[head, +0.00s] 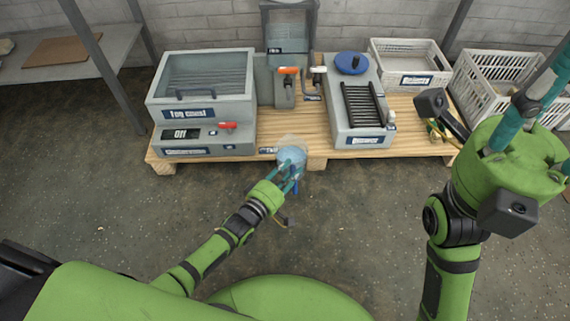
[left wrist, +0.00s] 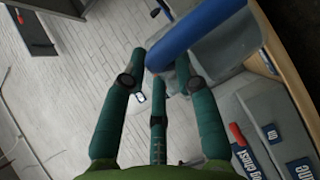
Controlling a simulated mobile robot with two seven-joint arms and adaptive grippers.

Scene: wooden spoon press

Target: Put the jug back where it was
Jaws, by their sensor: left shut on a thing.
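The jug (head: 291,156) is a pale blue, see-through vessel at the front edge of the wooden pallet, near its middle. In the left wrist view its blue handle (left wrist: 198,34) passes between my fingers. My left gripper (head: 288,178) is shut on the jug, and its teal fingers cover part of it. I cannot tell whether the jug rests on the pallet or is held just off it. My right gripper (head: 535,108) is close to the camera at the right, with teal fingers partly cut off by the frame. I cannot tell whether it is open.
On the pallet (head: 280,133) stand a grey box machine (head: 205,85) with a red lever, a grey press unit (head: 286,85) and a slotted machine (head: 362,105) with a blue knob. A white tray (head: 408,58) and crate (head: 490,85) are at the right. A shelf (head: 40,70) is at the left.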

